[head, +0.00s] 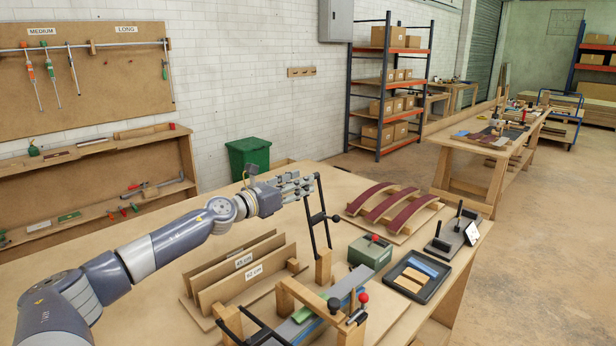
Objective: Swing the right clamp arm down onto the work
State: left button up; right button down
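My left gripper (305,186) reaches in from the left, with its fingertips close to the top of an upright black clamp arm (313,222). I cannot tell whether they touch it or hold it. This clamp arm stands raised above a wooden block (323,268) at the far end of the bending form. A second black clamp frame (262,328) is at the near end, lower and partly cut off by the picture edge. The work, a grey strip (300,325) with a green piece (302,314), lies along the form. My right gripper is not in view.
A wooden rack with labelled boards (235,275) stands left of the form. A green box (370,252), a black tray (417,276) and a stand with curved red laminations (394,205) are to the right. A red knob (363,297) sticks up near the form.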

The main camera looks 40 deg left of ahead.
pick_arm(q)
jog(key=shift+w+d+r+p, duration=0.1)
jog(key=shift+w+p, duration=0.25)
jog(key=shift+w, duration=0.3)
jog(key=shift+w+d+r+p, duration=0.1)
jog(key=shift+w+p, duration=0.2)
jog(key=shift+w, duration=0.35)
jog(key=shift+w+f, duration=0.1)
jog(key=shift+w, duration=0.35)
grip_shut()
jog(key=shift+d, duration=0.1)
